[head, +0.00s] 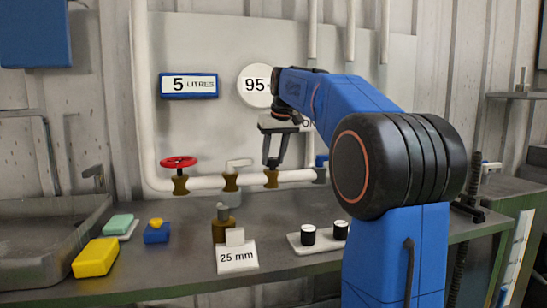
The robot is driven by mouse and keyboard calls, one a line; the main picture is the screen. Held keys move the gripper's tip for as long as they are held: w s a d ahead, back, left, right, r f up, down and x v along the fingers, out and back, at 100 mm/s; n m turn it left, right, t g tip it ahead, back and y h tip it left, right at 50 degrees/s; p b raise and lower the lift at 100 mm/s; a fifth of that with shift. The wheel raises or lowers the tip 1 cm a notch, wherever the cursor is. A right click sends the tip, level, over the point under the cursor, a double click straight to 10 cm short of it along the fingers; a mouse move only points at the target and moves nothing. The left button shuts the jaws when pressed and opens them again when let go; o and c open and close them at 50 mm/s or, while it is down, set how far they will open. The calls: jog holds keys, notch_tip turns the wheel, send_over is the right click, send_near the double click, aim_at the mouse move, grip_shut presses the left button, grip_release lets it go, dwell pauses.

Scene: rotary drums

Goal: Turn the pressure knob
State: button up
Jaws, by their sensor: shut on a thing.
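A white pipe (207,182) runs along the wall behind the bench and carries several valves. My gripper (273,163) points down over a brass valve body (271,179) on this pipe. Its fingers are shut around the top of that valve, on its knob, which they mostly hide. I cannot read any label that marks it as the pressure knob. A round white dial (257,86) reading 95 is on the panel above, its right edge covered by my arm.
A red handwheel valve (179,163) and a white lever valve (238,164) stand left of my gripper, a blue-handled valve (321,161) right. The bench holds a yellow block (96,257), a "25 mm" card (237,258), a brass bottle-like part (222,226) and two black-and-white pots (308,235).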

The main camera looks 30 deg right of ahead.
jog(key=shift+m+h, duration=0.3)
jog(key=shift+m, duration=0.5)
jog(key=o, duration=1)
jog(key=v, duration=1.7)
jog(key=shift+a+r, duration=0.1)
jog(key=shift+r, duration=0.1)
jog(key=shift+s, duration=0.1)
